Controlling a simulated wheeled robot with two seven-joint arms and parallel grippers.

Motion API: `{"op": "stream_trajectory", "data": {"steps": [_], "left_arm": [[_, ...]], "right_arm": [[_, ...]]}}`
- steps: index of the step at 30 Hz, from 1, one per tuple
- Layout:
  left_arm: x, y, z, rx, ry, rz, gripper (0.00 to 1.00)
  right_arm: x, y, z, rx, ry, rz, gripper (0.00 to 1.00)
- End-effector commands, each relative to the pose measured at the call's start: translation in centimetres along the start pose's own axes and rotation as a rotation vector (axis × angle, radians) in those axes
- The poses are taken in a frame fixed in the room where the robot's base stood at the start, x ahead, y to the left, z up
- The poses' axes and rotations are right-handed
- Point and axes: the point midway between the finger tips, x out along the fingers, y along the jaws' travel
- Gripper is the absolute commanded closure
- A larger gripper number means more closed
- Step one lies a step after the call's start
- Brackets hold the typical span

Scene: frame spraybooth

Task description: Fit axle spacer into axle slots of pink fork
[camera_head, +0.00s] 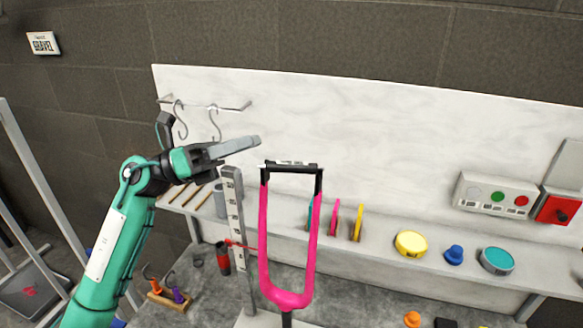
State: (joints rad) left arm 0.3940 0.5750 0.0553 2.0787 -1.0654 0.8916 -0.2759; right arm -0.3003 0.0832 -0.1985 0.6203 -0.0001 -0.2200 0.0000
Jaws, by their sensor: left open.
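The pink fork (264,240) stands upside down in the middle, with its two legs pointing up and its crown at the bottom. Black ends cap both legs. A dark bar (292,169), which looks like the axle spacer, spans the gap between these ends. It looks about level, but I cannot tell whether it is fully seated in both slots. My left gripper (240,148) is open and empty, just left of and slightly above the fork's left tip, with its fingers pointing right. My right gripper is out of view.
An upright ruler post (238,230) stands close left of the fork. A shelf behind holds a yellow tin (410,243), a blue knob (454,254) and a teal tin (497,260). Hooks (215,125) hang at the back left. A control box (497,197) is at right.

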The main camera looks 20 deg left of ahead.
Motion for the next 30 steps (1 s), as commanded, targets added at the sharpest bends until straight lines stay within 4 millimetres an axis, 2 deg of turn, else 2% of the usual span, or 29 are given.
{"op": "stream_trajectory", "data": {"steps": [3,9,13,16,20,30], "left_arm": [[-0.7,-0.4,0.3,0.182,0.226,0.04,0.55],[-3.4,0.2,1.0,0.379,0.535,0.142,0.55],[-4.9,0.5,1.5,0.435,0.646,0.191,0.55],[-5.3,0.6,1.7,0.45,0.684,0.208,0.55],[-4.4,1.0,1.1,0.45,0.692,0.209,0.55],[0.2,3.0,-2.3,0.449,0.689,0.208,0.55]], "right_arm": [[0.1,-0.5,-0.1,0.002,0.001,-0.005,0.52],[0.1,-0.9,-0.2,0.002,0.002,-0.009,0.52],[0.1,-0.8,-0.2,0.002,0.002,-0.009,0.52],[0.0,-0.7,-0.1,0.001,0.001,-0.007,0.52],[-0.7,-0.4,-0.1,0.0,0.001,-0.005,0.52],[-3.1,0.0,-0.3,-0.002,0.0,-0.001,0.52]]}}
